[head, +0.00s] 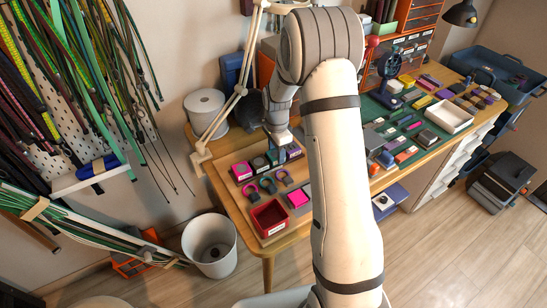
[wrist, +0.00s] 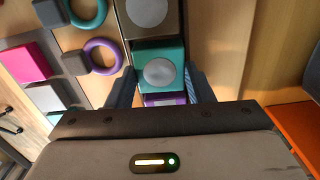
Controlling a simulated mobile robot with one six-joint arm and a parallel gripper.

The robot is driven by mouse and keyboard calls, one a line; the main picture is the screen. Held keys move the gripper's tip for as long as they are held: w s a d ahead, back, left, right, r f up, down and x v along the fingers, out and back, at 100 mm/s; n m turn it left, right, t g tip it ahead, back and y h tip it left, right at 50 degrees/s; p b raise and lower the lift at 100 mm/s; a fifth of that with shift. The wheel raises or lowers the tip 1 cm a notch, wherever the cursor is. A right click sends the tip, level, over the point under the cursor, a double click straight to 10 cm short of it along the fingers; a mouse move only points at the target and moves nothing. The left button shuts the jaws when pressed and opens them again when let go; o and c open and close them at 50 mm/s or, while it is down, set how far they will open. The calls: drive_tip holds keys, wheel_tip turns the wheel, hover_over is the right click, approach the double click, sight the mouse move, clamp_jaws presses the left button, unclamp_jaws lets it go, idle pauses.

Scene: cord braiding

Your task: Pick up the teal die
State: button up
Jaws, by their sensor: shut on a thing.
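The teal die (wrist: 174,53), a block with a round silver disc on its face, sits between the two fingers of my gripper (wrist: 162,88) in the wrist view. The fingers are shut on its sides. A dark die (wrist: 131,20) with a similar disc is just beyond it, and a purple die (wrist: 178,99) is on the near side, partly hidden by my gripper body. In the head view my gripper (head: 279,147) reaches down over the row of dies on the table. I cannot tell whether the teal die is clear of its place.
A pink die (head: 241,171) stands at the row's left end. Several rings, including a purple ring (wrist: 88,55), lie beside the row. A red bin (head: 269,219) is near the table's front edge. The green mat (head: 440,122) is crowded.

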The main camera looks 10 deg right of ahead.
sight(276, 153)
drive_tip(key=c, duration=0.3)
drive_tip(key=shift+r, duration=0.1)
wheel_tip(276, 153, up, 10)
idle(0.4)
idle(0.4)
